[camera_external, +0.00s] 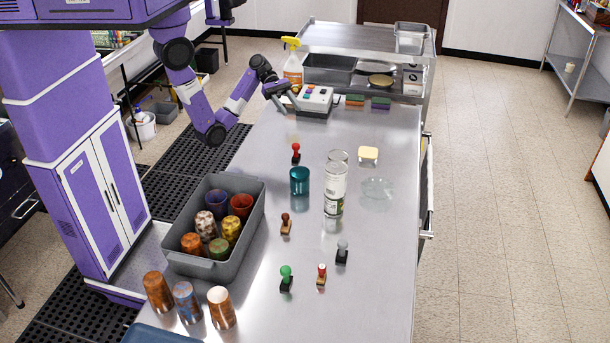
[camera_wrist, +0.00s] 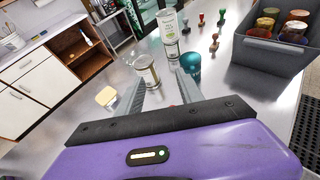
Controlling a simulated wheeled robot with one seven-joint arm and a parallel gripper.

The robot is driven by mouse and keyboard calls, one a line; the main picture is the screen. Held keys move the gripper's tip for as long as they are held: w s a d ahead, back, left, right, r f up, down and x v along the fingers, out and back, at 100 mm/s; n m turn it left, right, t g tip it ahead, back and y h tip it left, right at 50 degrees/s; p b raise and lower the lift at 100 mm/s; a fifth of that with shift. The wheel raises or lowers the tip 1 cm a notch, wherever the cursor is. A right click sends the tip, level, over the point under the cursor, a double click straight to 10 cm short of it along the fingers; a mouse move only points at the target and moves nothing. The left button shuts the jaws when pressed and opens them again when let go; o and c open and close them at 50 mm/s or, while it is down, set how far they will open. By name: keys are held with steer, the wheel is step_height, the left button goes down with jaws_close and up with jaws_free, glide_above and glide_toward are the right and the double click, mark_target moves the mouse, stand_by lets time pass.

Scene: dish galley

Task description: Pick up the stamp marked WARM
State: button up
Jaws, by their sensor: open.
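Several stamps stand on the steel counter: one with a red knob (camera_external: 296,153), a brown one (camera_external: 286,223), a grey-knobbed one (camera_external: 342,252), a green-knobbed one (camera_external: 286,278) and a red-knobbed one on a wooden base (camera_external: 321,275). No marking is readable, so I cannot tell which says WARM. My gripper (camera_external: 286,101) is open and empty above the far part of the counter, beyond the nearest red stamp. In the wrist view my gripper's fingers (camera_wrist: 160,92) are spread. A brown stamp (camera_wrist: 215,42) and others show small at the top there.
A teal glass (camera_external: 300,181) and cans (camera_external: 334,190) stand mid-counter. A grey bin (camera_external: 187,263) of cups is left; loose cups (camera_external: 186,302) stand in front. A white device (camera_external: 315,101) and spray bottle (camera_external: 293,70) are behind.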

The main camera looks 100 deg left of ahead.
glide_toward(297, 154)
steer(key=x, duration=0.4)
steer(key=shift+w+f, duration=0.1)
steer(key=shift+w, duration=0.05)
steer(key=shift+w+d+f, duration=0.15)
steer(key=shift+d+f, duration=0.05)
steer(key=p+x, duration=0.1)
steer(key=x, duration=0.6)
steer(key=shift+d, duration=0.15)
steer(key=shift+c, duration=0.4)
jaws_close()
